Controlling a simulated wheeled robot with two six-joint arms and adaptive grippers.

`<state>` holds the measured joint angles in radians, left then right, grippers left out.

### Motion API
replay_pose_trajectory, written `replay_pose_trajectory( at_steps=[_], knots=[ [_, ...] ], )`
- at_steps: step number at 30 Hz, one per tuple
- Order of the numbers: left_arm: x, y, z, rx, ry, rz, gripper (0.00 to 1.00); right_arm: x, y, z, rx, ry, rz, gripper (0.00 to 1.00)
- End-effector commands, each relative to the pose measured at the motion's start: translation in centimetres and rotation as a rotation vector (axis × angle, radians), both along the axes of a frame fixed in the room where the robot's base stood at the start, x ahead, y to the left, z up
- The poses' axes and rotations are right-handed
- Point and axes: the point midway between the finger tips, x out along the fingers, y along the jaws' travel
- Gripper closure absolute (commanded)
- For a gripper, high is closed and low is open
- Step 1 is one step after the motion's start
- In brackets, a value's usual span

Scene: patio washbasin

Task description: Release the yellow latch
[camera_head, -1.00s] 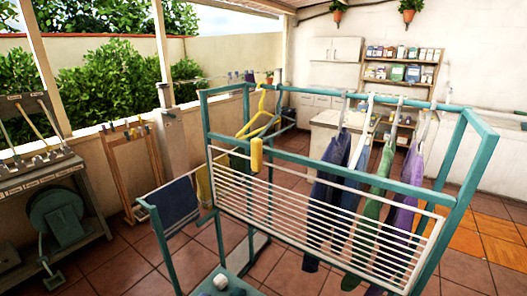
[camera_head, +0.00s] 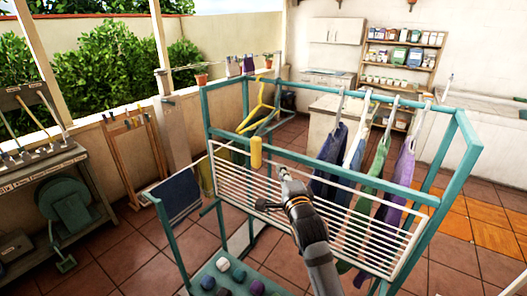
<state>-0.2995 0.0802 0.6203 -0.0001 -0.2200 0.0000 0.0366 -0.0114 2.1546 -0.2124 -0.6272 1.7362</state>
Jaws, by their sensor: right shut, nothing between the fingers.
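The yellow latch (camera_head: 256,153) is a small upright yellow cylinder at the upper left part of the white slatted rack panel (camera_head: 235,184). The panel hangs on the teal drying frame (camera_head: 335,163). My right gripper (camera_head: 284,172) is shut and empty. It is just to the right of the latch and slightly lower in the picture, with a visible gap between them. My right arm comes up from the bottom and covers part of the slats. My left gripper is not in view.
Blue, white, green and purple garments (camera_head: 378,170) hang on the frame's right. A yellow hanger (camera_head: 257,108) hangs behind the latch. Several coloured balls lie on a teal tray (camera_head: 255,276) below. A machine bench (camera_head: 45,168) stands at the far left.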

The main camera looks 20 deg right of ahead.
Motion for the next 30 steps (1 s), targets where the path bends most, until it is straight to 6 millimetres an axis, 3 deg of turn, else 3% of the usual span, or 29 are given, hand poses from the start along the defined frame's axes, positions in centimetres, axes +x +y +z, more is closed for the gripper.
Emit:
replay_pose_trajectory(
  at_steps=[7, 11, 24, 30],
  knots=[
    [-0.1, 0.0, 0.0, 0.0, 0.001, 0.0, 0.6, 0.1, 0.0, -0.1, -0.003, 0.002, 0.001, 1.0],
    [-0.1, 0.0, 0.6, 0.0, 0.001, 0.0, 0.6, 1.3, -0.1, 0.1, -0.006, 0.003, 0.001, 1.0],
    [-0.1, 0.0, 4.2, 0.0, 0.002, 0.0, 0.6, 10.3, -1.3, 0.3, -0.005, 0.004, 0.0, 1.0],
    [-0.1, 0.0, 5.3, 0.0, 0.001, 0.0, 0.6, 12.5, 0.7, 0.0, -0.001, 0.004, 0.001, 1.0]
  ],
)
